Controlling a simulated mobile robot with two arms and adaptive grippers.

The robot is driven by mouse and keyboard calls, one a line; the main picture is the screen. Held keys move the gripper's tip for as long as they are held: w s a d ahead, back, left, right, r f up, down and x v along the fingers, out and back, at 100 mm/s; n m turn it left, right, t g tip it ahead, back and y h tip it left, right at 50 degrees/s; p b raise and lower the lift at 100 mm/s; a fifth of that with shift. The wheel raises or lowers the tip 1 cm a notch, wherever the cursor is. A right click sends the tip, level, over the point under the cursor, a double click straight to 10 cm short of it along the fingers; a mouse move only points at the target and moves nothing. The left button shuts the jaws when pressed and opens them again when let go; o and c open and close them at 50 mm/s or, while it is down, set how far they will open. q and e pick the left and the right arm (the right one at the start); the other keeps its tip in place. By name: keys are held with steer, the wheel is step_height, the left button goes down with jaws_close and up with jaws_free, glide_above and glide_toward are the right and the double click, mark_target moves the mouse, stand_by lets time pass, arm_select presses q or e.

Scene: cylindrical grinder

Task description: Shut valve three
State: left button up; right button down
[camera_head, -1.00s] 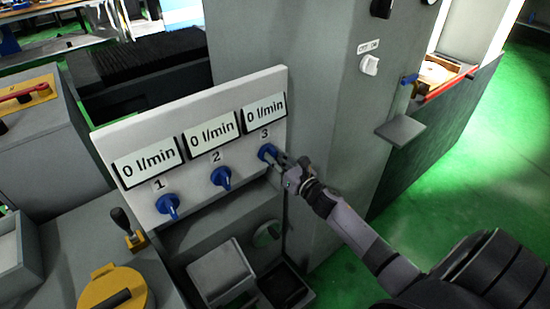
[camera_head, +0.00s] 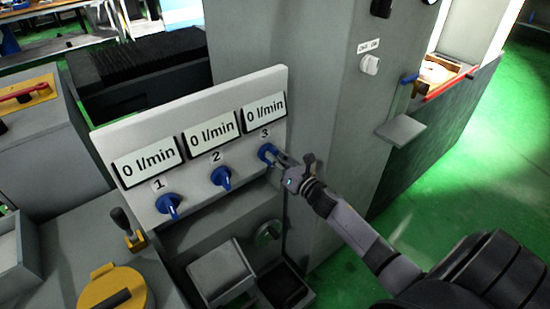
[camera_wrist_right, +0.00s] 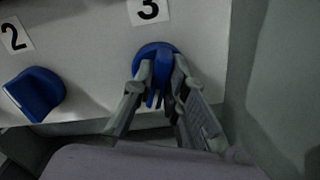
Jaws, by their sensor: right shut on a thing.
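Valve three (camera_head: 266,152) is a blue knob under the label 3 on the light grey panel (camera_head: 108,146). The display above it (camera_head: 264,113) reads 0 l/min. My right gripper (camera_head: 278,158) is at this knob, its fingers on either side of the handle. In the right wrist view the gripper (camera_wrist_right: 157,98) is shut on the blue handle of valve three (camera_wrist_right: 153,53), which points down toward the wrist. The far part of the handle is partly hidden by the fingers. My left gripper is not in view.
Valve one (camera_head: 169,205) and valve two (camera_head: 221,177) are blue knobs to the left, also under displays reading 0 l/min. A grey machine column (camera_head: 320,120) stands just right of the panel. A small shelf (camera_head: 401,131) juts out further right.

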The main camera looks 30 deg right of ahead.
steer(key=shift+a+f+m+p, duration=0.15)
steer(key=shift+m+p, duration=0.55)
steer(key=shift+m, duration=4.5)
steer(key=shift+d+f+m+p, duration=0.1)
steer(key=shift+f+m+p, duration=0.4)
steer(key=shift+m, duration=4.7)
steer(key=shift+a+m+p, duration=0.1)
steer(key=shift+m+p, duration=0.75)
steer(key=shift+m, duration=4.65)
steer(key=c, duration=1.6)
jaws_free()
steer(key=shift+r, duration=0.1)
